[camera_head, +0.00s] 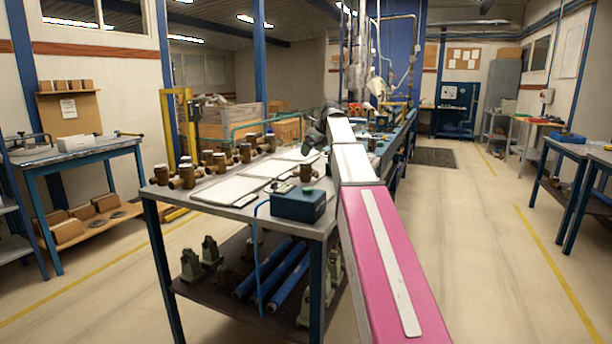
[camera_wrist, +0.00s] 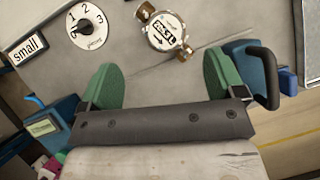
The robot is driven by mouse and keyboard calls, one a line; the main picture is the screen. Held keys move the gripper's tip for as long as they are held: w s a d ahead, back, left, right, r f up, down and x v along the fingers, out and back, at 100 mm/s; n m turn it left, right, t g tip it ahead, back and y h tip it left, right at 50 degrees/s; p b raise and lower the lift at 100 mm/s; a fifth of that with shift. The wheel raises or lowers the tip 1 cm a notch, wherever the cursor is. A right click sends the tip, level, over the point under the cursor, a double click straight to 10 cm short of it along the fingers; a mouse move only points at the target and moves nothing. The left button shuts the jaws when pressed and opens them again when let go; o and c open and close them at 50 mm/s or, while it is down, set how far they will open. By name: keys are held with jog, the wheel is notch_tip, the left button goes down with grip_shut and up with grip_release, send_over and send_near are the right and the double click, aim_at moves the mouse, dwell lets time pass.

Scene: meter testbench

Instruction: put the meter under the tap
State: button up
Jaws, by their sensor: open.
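In the wrist view a brass meter (camera_wrist: 165,34) with a round white dial and threaded ends lies on the grey bench top (camera_wrist: 215,20). My gripper (camera_wrist: 160,72) is open and empty, its two green fingers spread apart. The meter lies beyond the fingertips, roughly centred between them, with a gap. In the head view my gripper (camera_head: 318,136) is a small dark shape over the bench, partly hidden by my arm. I cannot make out the tap with certainty in either view.
A blue part with a black handle (camera_wrist: 268,78) is close to the right finger. The long table (camera_head: 228,212) carries several brass meters and a teal box (camera_head: 298,204).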

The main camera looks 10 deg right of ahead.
aim_at(305, 162)
jog(key=shift+g+h, duration=0.4)
jog(key=shift+g, duration=0.4)
jog(key=w+f, duration=0.1)
jog(key=w+a+f, duration=0.1)
jog(key=f, duration=0.1)
jog(key=shift+w+a+f, duration=0.1)
jog(key=shift+a+f, duration=0.1)
jog(key=shift+x, duration=2.85)
jog(key=shift+w+d, duration=0.15)
jog(key=shift+w, duration=0.05)
jog(key=c, duration=1.4)
jog(key=shift+r, duration=0.55)
notch_tip(305, 162, up, 3)
jog(key=shift+r, duration=0.1)
jog(key=s+a+r, duration=0.6)
jog(key=a, duration=0.4)
jog(key=shift+r, duration=0.35)
